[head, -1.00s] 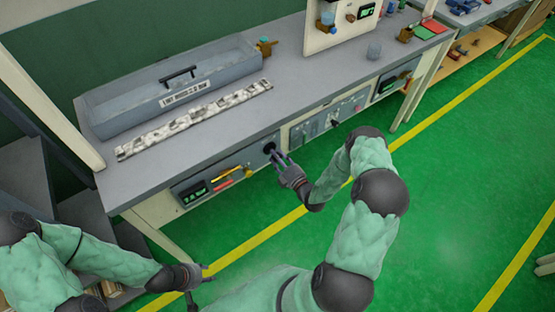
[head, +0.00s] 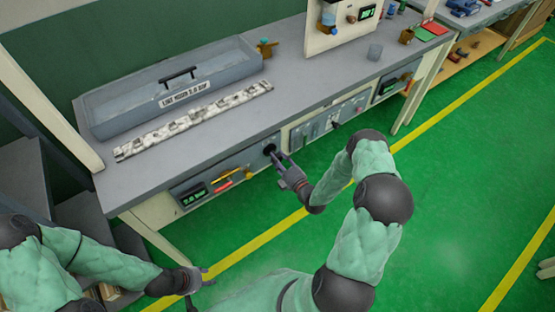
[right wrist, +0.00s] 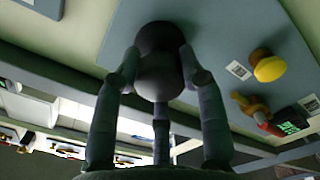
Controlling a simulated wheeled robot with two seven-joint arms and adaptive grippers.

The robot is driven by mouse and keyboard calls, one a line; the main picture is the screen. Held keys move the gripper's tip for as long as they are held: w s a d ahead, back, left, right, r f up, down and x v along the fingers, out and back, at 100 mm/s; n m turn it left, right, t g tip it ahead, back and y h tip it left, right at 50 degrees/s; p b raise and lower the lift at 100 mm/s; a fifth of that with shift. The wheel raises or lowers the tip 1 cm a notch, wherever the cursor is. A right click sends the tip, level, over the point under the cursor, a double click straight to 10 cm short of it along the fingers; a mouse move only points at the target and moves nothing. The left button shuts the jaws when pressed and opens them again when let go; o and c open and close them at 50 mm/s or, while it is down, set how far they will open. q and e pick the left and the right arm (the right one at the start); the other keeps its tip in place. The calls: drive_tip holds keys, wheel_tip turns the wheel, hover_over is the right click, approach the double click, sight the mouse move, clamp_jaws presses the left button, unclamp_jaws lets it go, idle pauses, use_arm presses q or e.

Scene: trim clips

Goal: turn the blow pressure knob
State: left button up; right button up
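A round black knob (head: 269,149) sits on the grey front panel under the bench top. It fills the upper middle of the right wrist view (right wrist: 160,60); whether it is the blow pressure knob cannot be read. My right gripper (head: 277,158) reaches it from the front. In the right wrist view its fingers (right wrist: 160,68) stand on both sides of the knob, their tips against its rim. A green-lit display (head: 194,196) sits on the same panel, digits too small to read surely. My left gripper (head: 206,277) hangs open and empty, away from the panel.
A yellow knob (right wrist: 269,67) is beside the black knob, with red and yellow handles (head: 224,182) further left. The green floor in front is clear.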

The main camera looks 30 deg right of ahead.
drive_tip(key=o, duration=0.4)
drive_tip(key=shift+s+d+f, duration=0.1)
drive_tip(key=shift+d+f, duration=0.1)
drive_tip(key=shift+f, duration=0.1)
drive_tip(key=shift+d, duration=0.1)
drive_tip(key=shift+r, duration=0.15)
drive_tip(key=s, duration=1.2)
drive_tip(key=shift+d, duration=0.35)
